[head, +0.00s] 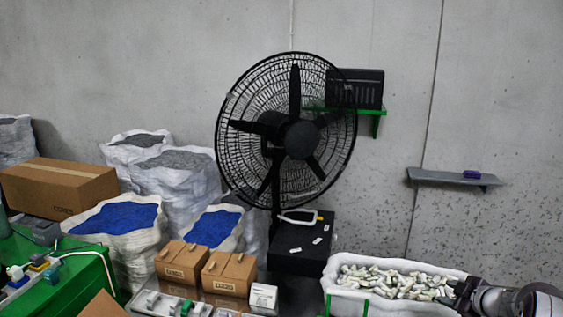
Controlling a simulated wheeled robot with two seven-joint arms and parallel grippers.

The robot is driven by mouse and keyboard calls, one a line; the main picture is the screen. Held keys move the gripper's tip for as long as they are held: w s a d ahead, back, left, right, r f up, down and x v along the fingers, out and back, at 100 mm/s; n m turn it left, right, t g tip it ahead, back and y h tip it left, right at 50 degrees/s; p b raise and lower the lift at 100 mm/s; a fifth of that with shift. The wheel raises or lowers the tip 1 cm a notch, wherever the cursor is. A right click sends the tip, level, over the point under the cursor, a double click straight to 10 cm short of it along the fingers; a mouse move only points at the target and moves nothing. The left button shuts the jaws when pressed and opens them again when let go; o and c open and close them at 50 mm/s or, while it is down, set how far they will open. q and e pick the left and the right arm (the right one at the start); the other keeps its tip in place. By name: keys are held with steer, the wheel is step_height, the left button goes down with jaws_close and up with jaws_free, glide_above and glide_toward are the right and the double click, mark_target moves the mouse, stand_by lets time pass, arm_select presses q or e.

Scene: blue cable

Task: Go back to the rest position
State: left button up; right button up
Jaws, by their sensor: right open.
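My right gripper (459,293) shows at the lower right corner of the head view, with its grey and black arm coming in from the right edge. It is open, and I see nothing held in it. It overlaps the right end of a white sack (345,303) filled with small pale pieces; I cannot tell whether it touches the sack. My left gripper is not in view. I cannot make out a blue cable.
A green table (75,285) with plugs and a pale cable (92,252) stands at the lower left. Two small cardboard boxes (228,272) stand near the bottom centre. A large black fan (297,140) and a black box (300,250) stand behind. A grey wall shelf (440,177) is at right.

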steer(key=s+a+f+m+g+h, duration=0.2)
steer(key=s+a+m+g+h, duration=0.1)
steer(key=s+m, duration=0.3)
steer(key=s+a+f+m+g+h, duration=0.1)
steer(key=s+a+m+g+h, duration=0.15)
steer(key=s, duration=0.45)
steer(key=s+a+r+m+g+y, duration=0.2)
steer(key=s+a+g+y, duration=0.1)
steer(key=s+a, duration=1.7)
steer(key=shift+a+r+m+g, duration=0.15)
steer(key=shift+r+m+g, duration=0.2)
steer(key=shift+g, duration=0.3)
steer(key=shift+s, duration=0.15)
